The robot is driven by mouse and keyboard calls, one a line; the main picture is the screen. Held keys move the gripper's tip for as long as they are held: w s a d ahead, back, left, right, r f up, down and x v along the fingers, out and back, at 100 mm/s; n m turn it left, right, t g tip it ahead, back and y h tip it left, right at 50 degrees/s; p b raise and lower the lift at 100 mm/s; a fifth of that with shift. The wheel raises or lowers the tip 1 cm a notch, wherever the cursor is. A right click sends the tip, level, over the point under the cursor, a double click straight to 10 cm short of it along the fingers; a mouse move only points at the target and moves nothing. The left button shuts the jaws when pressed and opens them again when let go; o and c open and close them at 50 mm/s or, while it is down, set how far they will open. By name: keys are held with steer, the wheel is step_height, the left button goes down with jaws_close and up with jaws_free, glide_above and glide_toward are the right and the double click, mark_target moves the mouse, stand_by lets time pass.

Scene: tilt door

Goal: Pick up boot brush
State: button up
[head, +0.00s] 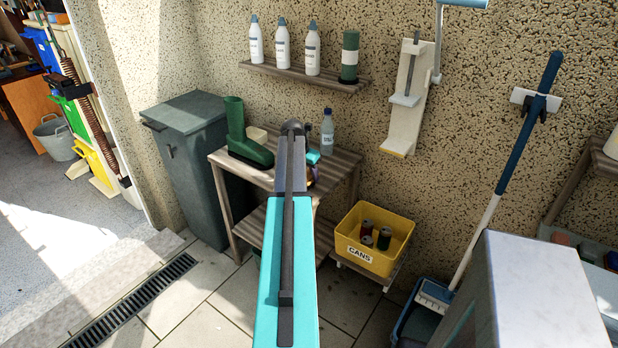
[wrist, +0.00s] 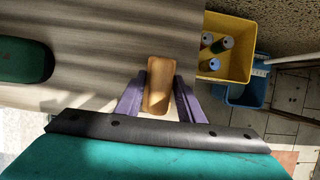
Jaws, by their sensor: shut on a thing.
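The boot brush (wrist: 158,72), a tan wooden block with rounded ends, shows in the wrist view between the two purple fingers of my gripper (wrist: 158,90). The fingers are shut on its sides. Below it is the grey-brown slatted table top; I cannot tell whether the brush touches it. In the head view my teal arm covers most of the gripper, and the brush cannot be clearly made out there.
A green boot (head: 248,142) stands on the wooden table (head: 343,162), left of my arm, with a clear bottle (head: 327,132) behind. A dark bin (head: 190,150) stands left. A yellow can crate (head: 385,262) sits low at right. A shelf (head: 300,74) with bottles hangs above.

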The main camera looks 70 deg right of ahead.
steer(key=shift+r+b, duration=0.45)
steer(key=shift+r, duration=0.95)
steer(key=s+a+b, duration=0.1)
steer(key=s+a, duration=0.3)
steer(key=a, duration=0.3)
steer(key=s+a+r+b, duration=0.1)
steer(key=s+a+b, duration=0.1)
steer(key=a, duration=0.5)
steer(key=shift+s+r, duration=0.25)
steer(key=shift+s, duration=0.6)
